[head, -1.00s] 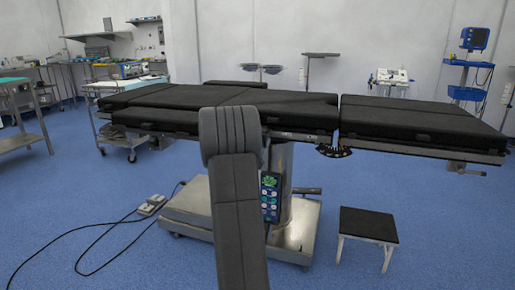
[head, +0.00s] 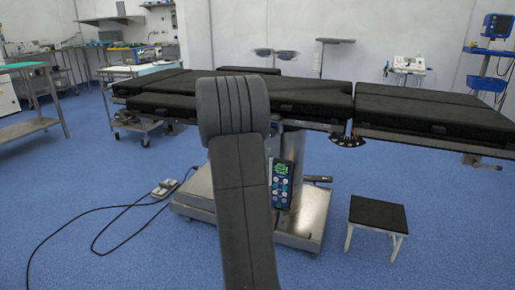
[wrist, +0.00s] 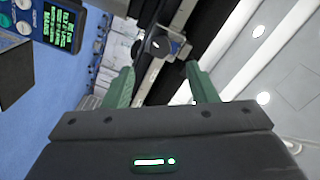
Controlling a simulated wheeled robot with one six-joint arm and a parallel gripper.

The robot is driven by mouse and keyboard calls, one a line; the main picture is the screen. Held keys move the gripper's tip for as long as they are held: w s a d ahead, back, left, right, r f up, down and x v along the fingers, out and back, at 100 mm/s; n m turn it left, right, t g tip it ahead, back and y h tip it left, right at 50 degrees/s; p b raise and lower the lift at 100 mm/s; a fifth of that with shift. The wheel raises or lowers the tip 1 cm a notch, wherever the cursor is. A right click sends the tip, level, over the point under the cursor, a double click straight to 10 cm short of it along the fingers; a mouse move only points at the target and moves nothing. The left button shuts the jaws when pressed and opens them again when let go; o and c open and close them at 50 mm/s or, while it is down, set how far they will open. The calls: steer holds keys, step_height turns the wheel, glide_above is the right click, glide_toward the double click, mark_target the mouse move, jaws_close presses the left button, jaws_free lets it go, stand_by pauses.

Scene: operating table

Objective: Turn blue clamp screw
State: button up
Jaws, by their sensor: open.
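In the wrist view, my gripper (wrist: 160,84) is open, with its two green fingers apart and nothing between their tips. Beyond the fingertips, a dark round knob (wrist: 152,47) sits beside a metal clamp block (wrist: 178,46) on the operating table's side rail. I cannot make out any blue on the knob, so I cannot tell whether it is the clamp screw. The black-padded operating table (head: 310,95) spans the head view. My grey arm covers part of it and hides my gripper there.
A hand control (head: 283,185) hangs at the table's column; a blue-framed panel (wrist: 66,25) shows in the wrist view. A black-topped step stool (head: 378,214) stands at the right. A foot pedal (head: 164,188) and its cable lie on the left floor. Blue floor is clear in front.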

mark_target(272, 132)
steer(key=v, duration=0.4)
steer(key=shift+s+a, duration=0.1)
steer(key=shift+s, duration=0.3)
steer(key=shift+w, duration=0.1)
steer(key=b+x, duration=0.1)
steer(key=x, duration=1.2)
steer(key=shift+w, duration=0.35)
steer(key=shift+f, duration=0.1)
